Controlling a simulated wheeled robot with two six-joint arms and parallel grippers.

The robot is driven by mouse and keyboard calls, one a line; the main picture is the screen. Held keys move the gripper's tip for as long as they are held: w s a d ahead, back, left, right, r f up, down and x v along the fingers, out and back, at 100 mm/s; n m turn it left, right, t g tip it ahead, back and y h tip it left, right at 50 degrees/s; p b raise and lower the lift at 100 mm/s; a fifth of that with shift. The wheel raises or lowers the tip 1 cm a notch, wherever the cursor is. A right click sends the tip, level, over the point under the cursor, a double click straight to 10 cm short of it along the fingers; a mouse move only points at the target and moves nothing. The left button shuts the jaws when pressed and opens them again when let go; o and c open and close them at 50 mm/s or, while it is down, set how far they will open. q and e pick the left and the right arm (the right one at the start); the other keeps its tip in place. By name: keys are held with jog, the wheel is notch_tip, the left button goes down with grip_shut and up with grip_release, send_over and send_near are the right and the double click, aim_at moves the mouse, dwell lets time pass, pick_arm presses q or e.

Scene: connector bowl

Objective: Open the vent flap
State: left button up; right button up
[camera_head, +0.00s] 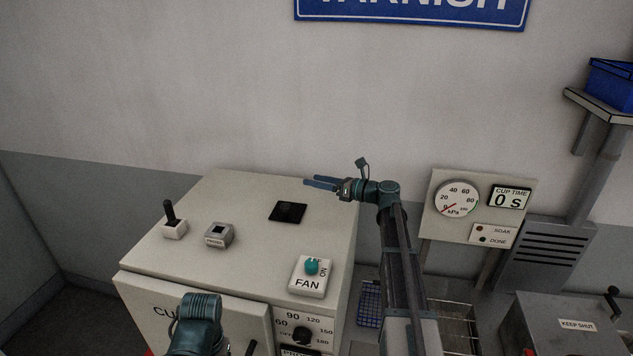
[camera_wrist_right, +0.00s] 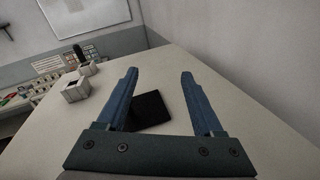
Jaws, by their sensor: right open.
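A flat black square plate (camera_head: 287,212), which looks like the vent flap, lies on the top of the cream cabinet (camera_head: 235,200). My right gripper (camera_head: 306,183) is above the cabinet's back right part, up and to the right of the plate, apart from it. In the right wrist view the black plate (camera_wrist_right: 150,110) shows beyond and between the two open blue fingers (camera_wrist_right: 158,75), partly hidden by the left finger. The fingers hold nothing. Part of my left arm shows at the bottom of the head view, but its gripper is not visible.
On the cabinet top stand a black lever switch (camera_head: 172,218), a small grey box with a dark square (camera_head: 219,235) and a FAN switch with a teal knob (camera_head: 311,271). A gauge panel (camera_head: 480,208) stands to the right. The top around the plate is clear.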

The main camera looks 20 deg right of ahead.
jog(key=f+v, duration=0.1)
jog(key=v, duration=1.2)
jog(key=shift+s+d+r+p, duration=0.25)
jog(key=shift+d+r+p, duration=0.05)
jog(key=shift+r+p, duration=0.15)
